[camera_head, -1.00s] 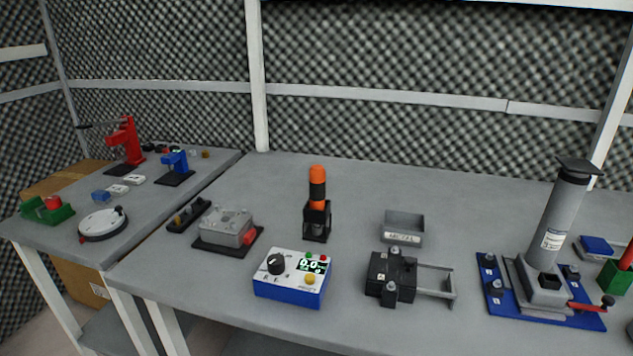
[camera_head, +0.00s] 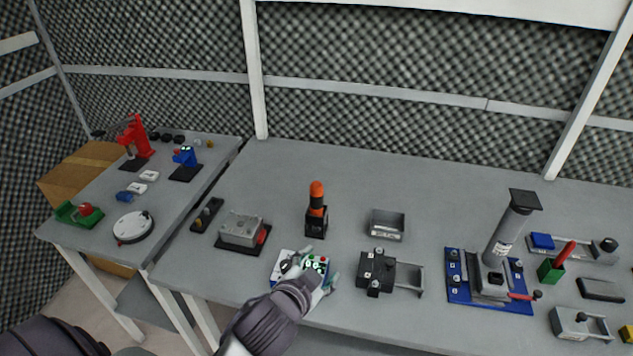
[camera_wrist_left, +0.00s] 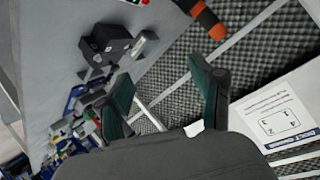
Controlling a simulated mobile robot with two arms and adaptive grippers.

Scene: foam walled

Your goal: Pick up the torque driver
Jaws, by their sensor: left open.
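The torque driver (camera_head: 317,195) has an orange and black handle and stands upright in a black holder (camera_head: 316,222) on the large grey table. In the left wrist view the orange and black handle (camera_wrist_left: 209,22) shows at the top edge, partly cut off. My left gripper (camera_head: 318,268) is open and empty, in front of the driver and over the blue and white control box (camera_head: 282,268), which it partly hides. Its two teal-padded fingers (camera_wrist_left: 162,85) stand apart in the wrist view, with the handle beyond them. My right gripper is not in view.
A grey open bin (camera_head: 387,225) and a black clamp fixture (camera_head: 376,272) stand right of the driver. A grey block on a black base (camera_head: 241,232) is to its left. A tall grey press (camera_head: 508,235) on a blue plate stands farther right. The table behind the driver is clear.

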